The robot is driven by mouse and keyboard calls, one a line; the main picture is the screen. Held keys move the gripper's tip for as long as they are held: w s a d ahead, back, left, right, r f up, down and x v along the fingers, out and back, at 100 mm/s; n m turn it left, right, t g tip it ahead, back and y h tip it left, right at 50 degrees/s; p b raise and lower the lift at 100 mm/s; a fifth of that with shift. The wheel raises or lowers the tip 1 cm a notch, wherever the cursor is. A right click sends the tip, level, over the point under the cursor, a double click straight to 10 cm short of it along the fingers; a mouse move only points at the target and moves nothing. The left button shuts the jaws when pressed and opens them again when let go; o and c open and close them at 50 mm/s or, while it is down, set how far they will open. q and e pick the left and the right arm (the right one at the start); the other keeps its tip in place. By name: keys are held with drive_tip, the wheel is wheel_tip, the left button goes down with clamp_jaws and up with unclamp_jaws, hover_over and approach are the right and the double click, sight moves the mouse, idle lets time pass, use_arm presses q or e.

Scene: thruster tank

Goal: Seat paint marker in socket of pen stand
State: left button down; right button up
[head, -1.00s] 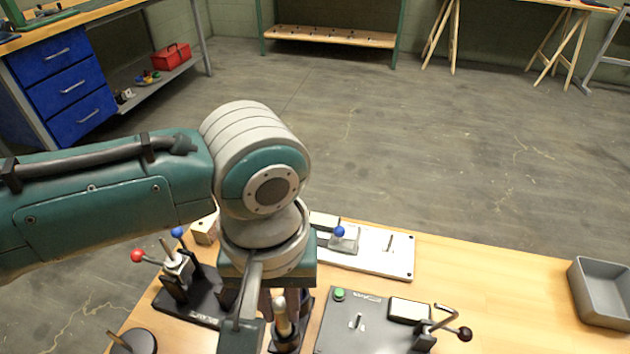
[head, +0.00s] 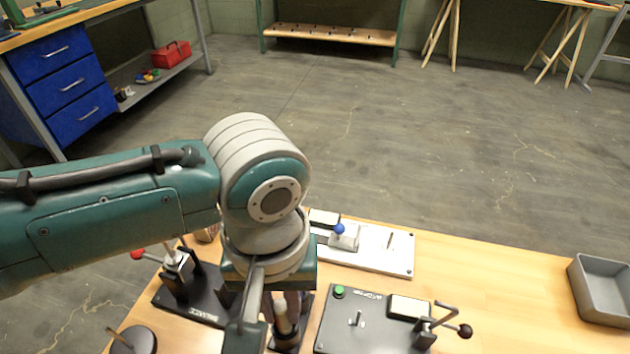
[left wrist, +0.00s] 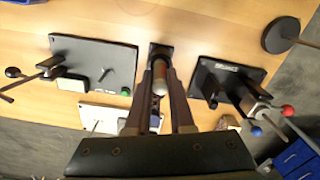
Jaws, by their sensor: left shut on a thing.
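The paint marker (head: 282,320) is a pale cylinder held upright between the fingers of my left gripper (head: 289,308). In the left wrist view, the marker (left wrist: 159,80) shows its pale end between the two dark fingers of the gripper (left wrist: 161,78). The black pen stand (head: 290,342) is just below the marker in the head view, and the stand's dark base (left wrist: 160,49) shows past the fingertips in the wrist view. The socket is hidden by the marker and fingers, so I cannot tell whether the marker's lower end is inside it. My right gripper is out of view.
A dark lever fixture (head: 190,290) stands close left of the stand. A grey panel with a green button (head: 338,292) and a lever stands close right. A white plate (head: 375,252) lies behind. A grey bin (head: 600,290) is far right, with clear tabletop before it.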

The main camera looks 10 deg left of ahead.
use_arm(q)
drive_tip(key=c, duration=0.7)
unclamp_jaws()
wheel_tip(320, 180, up, 10)
drive_tip(key=p, duration=0.3)
drive_tip(key=shift+r, duration=0.15)
wheel_tip(320, 180, up, 4)
drive_tip(key=p, duration=0.5)
drive_tip(key=shift+f+p, duration=0.2)
drive_tip(key=shift+p, duration=0.15)
